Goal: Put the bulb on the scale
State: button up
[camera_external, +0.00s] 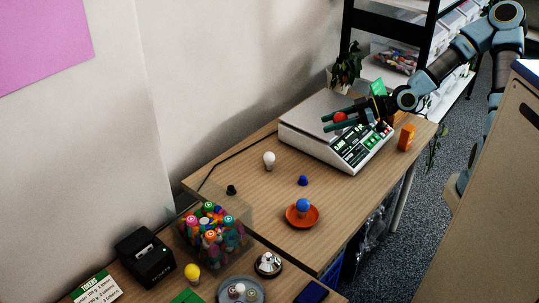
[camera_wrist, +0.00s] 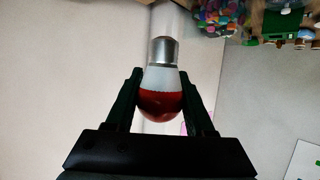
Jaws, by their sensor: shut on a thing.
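My gripper (camera_external: 327,122) is shut on a red bulb (camera_external: 340,117). In the wrist view the bulb (camera_wrist: 162,101) sits between the two fingers (camera_wrist: 162,82), with a red dome, a white neck and a silver screw base pointing away from my gripper. The scale (camera_external: 302,122) is a white bench scale with a silver top plate and a dark display and key panel at its front right. In the external view my gripper and the bulb overlap the scale's plate and appear to be above it; the exact height is hard to tell.
A plant (camera_external: 347,68) stands behind.

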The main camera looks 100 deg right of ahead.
jog(key=w+d+f+m+g+h+b, duration=0.15)
jog(key=d+f+m+h, duration=0.3)
jog(key=d, duration=0.55)
notch_tip(320, 180, up, 5)
jog(key=m+g+h+b, duration=0.5)
jog(key=m+g+h, duration=0.3)
jog(key=m+g, duration=0.6)
send_over(327, 113)
jog(key=w+a, duration=0.3)
jog(key=w, duration=0.1)
jog(key=shift+t, duration=0.35)
jog(key=f+p, duration=0.1)
jog(key=f, duration=0.6)
jog(key=f+p, duration=0.1)
jog(key=f, duration=0.7)
jog(key=shift+s+a+f, duration=0.15)
jog(key=shift+s+a, duration=0.05)
jog(key=shift+f, duration=0.15)
jog(key=o, duration=1.1)
jog(key=shift+c, duration=0.2)
